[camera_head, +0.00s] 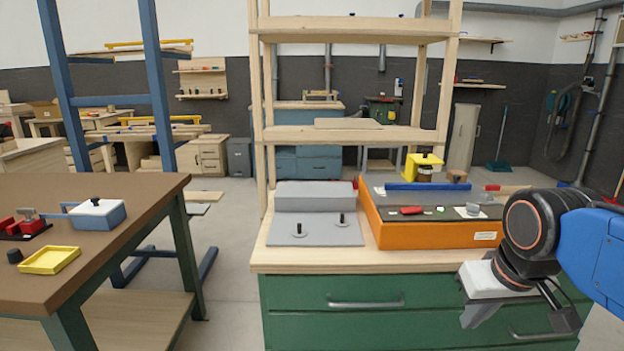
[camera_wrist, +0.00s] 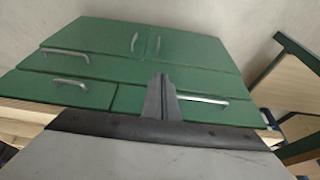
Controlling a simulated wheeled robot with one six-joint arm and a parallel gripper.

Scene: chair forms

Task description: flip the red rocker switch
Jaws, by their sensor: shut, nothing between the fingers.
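The red rocker switch (camera_head: 411,210) is a small red piece on the sloping dark top of an orange console (camera_head: 400,236), which stands on the right part of the workbench. Whether it is tipped one way or the other is too small to tell. My gripper (camera_head: 563,318) is at the lower right, pointing down in front of the green drawers, lower than the console and apart from the switch. In the wrist view its fingers (camera_wrist: 162,97) are together and empty, in front of the green drawer fronts. The switch does not show in the wrist view.
A grey panel with two black knobs (camera_head: 310,228) lies left of the console. Wooden shelf posts rise behind. A brown table (camera_head: 110,215) stands left.

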